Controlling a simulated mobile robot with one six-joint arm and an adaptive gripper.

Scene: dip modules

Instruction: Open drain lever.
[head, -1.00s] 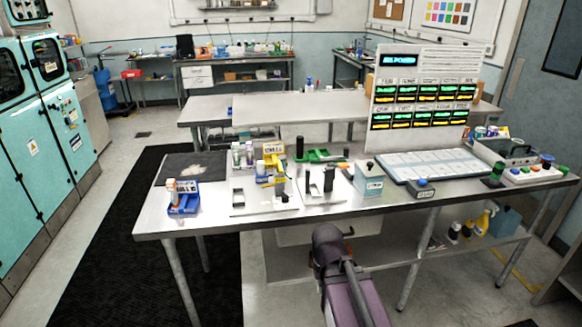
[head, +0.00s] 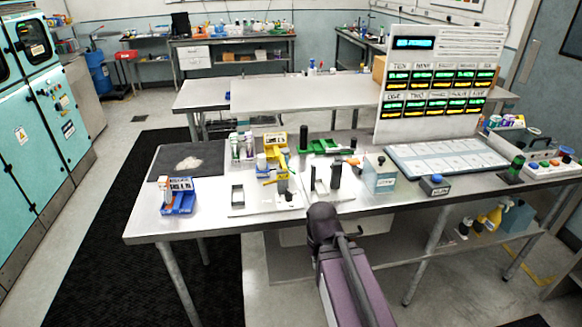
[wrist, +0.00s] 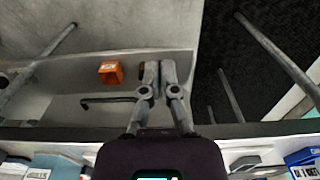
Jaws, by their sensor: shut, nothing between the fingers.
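My gripper (wrist: 158,78) is shut and empty in the wrist view, its fingertips together in front of a pale grey basin. An orange block-like piece (wrist: 111,72) is just left of the fingertips, apart from them. A dark bent bar (wrist: 106,100) is left of the finger joints. I cannot tell for sure which of these is the drain lever. In the head view my dark arm reaches to the bench's front edge and hides the gripper. A pale basin (head: 292,237) shows partly below the bench there.
The bench (head: 215,212) carries several small stations, including a blue bin (head: 180,203), a yellow-topped unit (head: 276,143) and a grey box (head: 380,175). A display board (head: 435,85) stands at its back. A lower shelf with bottles (head: 490,217) and metal legs flank the space under the bench.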

